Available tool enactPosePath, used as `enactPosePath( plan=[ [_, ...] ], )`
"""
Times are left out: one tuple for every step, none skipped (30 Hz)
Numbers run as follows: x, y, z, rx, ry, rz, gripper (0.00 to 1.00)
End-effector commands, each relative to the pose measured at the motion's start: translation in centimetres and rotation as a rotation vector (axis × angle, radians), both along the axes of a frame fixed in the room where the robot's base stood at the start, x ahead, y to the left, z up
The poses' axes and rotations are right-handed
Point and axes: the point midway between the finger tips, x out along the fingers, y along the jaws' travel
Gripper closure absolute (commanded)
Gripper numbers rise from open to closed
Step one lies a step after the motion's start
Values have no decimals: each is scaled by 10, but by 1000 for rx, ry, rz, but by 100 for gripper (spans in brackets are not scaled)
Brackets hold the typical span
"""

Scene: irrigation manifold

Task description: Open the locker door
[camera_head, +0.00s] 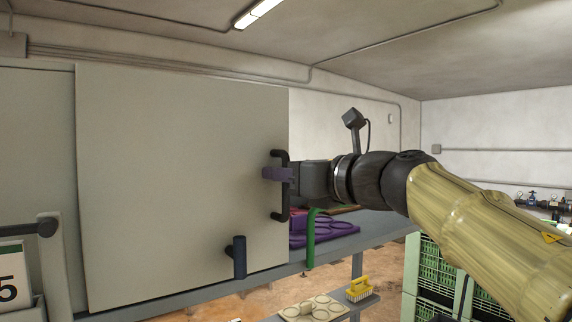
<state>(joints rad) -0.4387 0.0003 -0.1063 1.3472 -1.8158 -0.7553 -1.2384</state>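The locker door (180,185) is a large flat grey panel filling the left of the head view. No opening into the locker shows along its visible edges. A black bar handle (281,213) stands upright at its right edge. My gripper (278,174) reaches in from the right, and its purple fingertips cross the upper part of the handle. One finger covers that stretch of the bar, and the other finger is hidden, so I cannot tell whether they are closed on it. A dark blue cylindrical knob (239,257) sits low near the door's right edge.
A grey bench (378,226) runs behind the handle, with purple ring-shaped pieces (325,229) and a green hook-shaped bar (311,240). Below are a yellow brush (360,289) and a pale tray (312,309). Green crates (425,277) stand at right. A white number card (12,275) is at lower left.

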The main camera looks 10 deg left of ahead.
Motion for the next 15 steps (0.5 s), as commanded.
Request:
enactPosePath(
  plan=[
    [0,1,0,1,0,0,70],
    [1,1,0,1,0,0,70],
    [0,1,0,1,0,0,70],
    [0,1,0,1,0,0,70],
    [0,1,0,1,0,0,70],
    [0,1,0,1,0,0,70],
    [0,1,0,1,0,0,70],
    [0,1,0,1,0,0,72],
    [0,1,0,1,0,0,80],
    [0,1,0,1,0,0,86],
    [0,1,0,1,0,0,92],
    [0,1,0,1,0,0,100],
    [0,1,0,1,0,0,100],
    [0,1,0,1,0,0,100],
    [0,1,0,1,0,0,100]
  ],
)
